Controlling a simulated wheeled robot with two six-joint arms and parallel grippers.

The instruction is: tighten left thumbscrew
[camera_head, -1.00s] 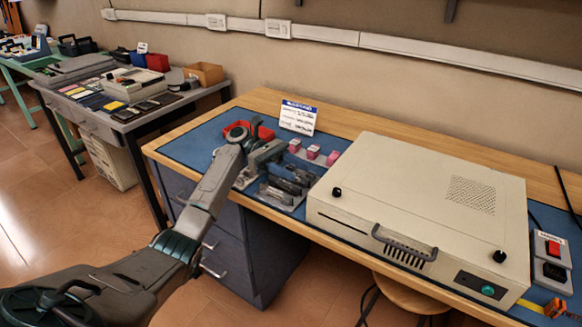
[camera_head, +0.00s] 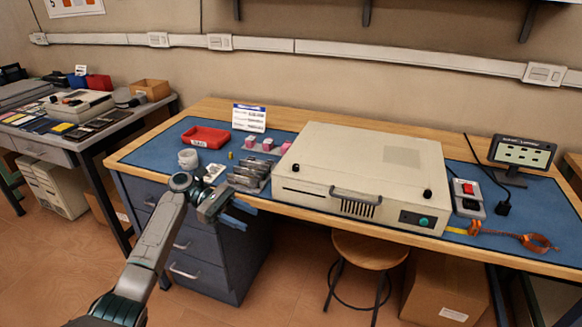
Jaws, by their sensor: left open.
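A beige equipment case (camera_head: 365,155) lies on the blue mat. The left thumbscrew (camera_head: 296,167) is a small black knob at the left of the case's front edge. The right thumbscrew (camera_head: 428,194) is a matching black knob at its right. My left gripper (camera_head: 240,214) is open and empty in front of the bench edge, left of the case and apart from the left thumbscrew. My right gripper is not in view.
A red tray (camera_head: 205,137), a white roll (camera_head: 188,159), pink-topped blocks (camera_head: 267,144) and grey parts (camera_head: 250,174) lie left of the case. A switch box (camera_head: 468,198) and small screen (camera_head: 522,153) stand at right. A stool (camera_head: 368,250) stands below.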

